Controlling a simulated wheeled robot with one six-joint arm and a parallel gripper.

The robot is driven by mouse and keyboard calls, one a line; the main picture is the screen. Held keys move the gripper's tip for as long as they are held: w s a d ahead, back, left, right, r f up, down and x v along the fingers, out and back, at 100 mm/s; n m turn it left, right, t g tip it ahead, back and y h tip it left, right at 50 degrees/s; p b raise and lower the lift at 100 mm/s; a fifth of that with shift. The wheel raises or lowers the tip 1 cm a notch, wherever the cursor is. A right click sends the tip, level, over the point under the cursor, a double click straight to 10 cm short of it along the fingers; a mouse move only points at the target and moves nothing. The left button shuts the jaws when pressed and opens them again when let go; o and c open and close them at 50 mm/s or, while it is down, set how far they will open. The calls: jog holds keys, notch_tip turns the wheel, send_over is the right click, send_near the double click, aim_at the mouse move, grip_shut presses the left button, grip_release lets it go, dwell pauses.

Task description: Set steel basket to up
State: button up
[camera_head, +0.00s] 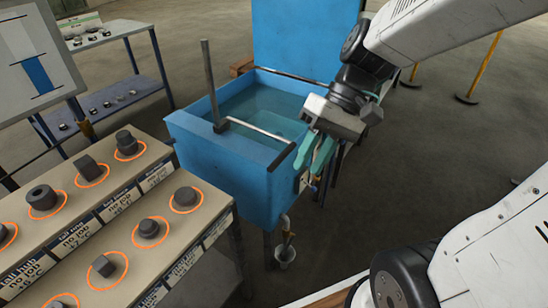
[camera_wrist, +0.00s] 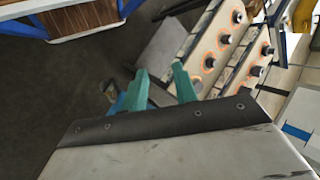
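A blue tank (camera_head: 215,155) holds greenish water. A grey steel frame stands at it: an upright post (camera_head: 210,85) on the left and a light bar (camera_head: 255,131) running right to a dark crosspiece (camera_head: 281,157) at the near right rim. No basket body can be made out in the water. My gripper (camera_head: 318,160) is beside the tank's right side, close to the crosspiece; contact cannot be told. In the wrist view its two teal fingers (camera_wrist: 161,88) stand apart, with no object clearly held between them.
A bench (camera_head: 120,225) with several dark metal parts in orange rings stands at the left front. A blue shelf table (camera_head: 110,85) is behind it, and a screen (camera_head: 35,55) is at far left. Floor (camera_head: 440,150) right of the tank is open, with yellow posts (camera_head: 485,65) behind.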

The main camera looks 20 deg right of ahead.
jog(key=w+f+m+t+y, duration=0.1)
jog(key=w+f+y, duration=0.4)
jog(key=w, duration=0.3)
jog(key=m+t+y, duration=0.2)
jog(key=m+t, duration=0.4)
jog(key=t, duration=0.3)
send_near(286, 156)
jog(key=x, duration=0.5)
jog(key=shift+s+a+f, duration=0.1)
jog(key=shift+a, duration=0.05)
jog(key=x, duration=0.7)
jog(key=shift+w+a+m, duration=0.2)
jog(key=shift+w+m, duration=0.1)
grip_shut()
